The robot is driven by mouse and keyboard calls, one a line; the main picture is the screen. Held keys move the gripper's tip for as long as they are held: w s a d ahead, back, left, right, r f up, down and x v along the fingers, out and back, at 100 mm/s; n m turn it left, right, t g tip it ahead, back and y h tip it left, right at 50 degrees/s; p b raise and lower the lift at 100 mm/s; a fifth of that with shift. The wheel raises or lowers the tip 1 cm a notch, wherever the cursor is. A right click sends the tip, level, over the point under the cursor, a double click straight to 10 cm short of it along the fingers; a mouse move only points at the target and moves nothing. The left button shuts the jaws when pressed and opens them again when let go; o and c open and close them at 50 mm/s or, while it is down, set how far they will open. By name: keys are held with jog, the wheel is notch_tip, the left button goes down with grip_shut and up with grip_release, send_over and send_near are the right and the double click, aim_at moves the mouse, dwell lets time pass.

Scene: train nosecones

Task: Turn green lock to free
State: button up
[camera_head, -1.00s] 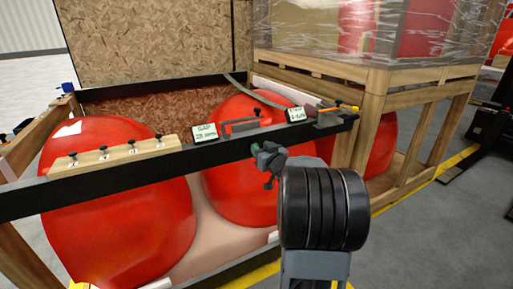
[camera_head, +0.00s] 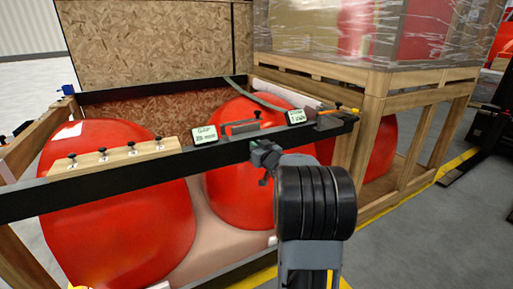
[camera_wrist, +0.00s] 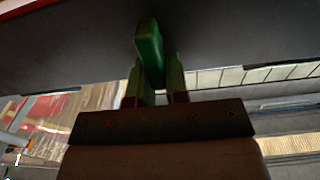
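The green lock (camera_wrist: 149,48) is an upright green handle under the dark beam in the wrist view. My gripper (camera_wrist: 155,72) has one finger on each side of the lock's lower end. The fingers stand apart, and I cannot tell whether either touches the lock. In the head view my gripper (camera_head: 265,158) is at the front face of the black beam (camera_head: 225,154), below the right label. The lock is mostly hidden behind my gripper there.
Large red nosecones (camera_head: 120,215) sit in the wooden crate behind the beam. A wooden strip with several small knobs (camera_head: 115,160) lies at left. Two labels (camera_head: 204,135) stand on the beam. A wrapped wooden crate (camera_head: 375,85) stands at right, with grey floor beyond.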

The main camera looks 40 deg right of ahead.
aim_at(247, 151)
grip_shut()
jog(key=shift+f+n, duration=0.1)
jog(key=shift+n, duration=0.2)
jog(key=n+b, duration=0.3)
jog(key=n, duration=0.1)
jog(key=a+f+n+b, duration=0.1)
jog(key=n+b, duration=0.3)
jog(key=a+n+b, duration=0.1)
jog(key=n+b, duration=0.2)
jog(key=n, duration=0.1)
jog(key=shift+w+a+f+n+b, duration=0.15)
jog(key=shift+f+n+b, duration=0.15)
jog(key=shift+f, duration=0.1)
jog(key=shift+a+f+n+b, duration=0.1)
jog(key=shift+f+n+b, duration=0.05)
jog(key=shift+n+b, duration=0.85)
jog(key=shift+f+n+b, duration=0.15)
jog(key=shift+n+b, duration=0.45)
jog(key=shift+n, duration=0.7)
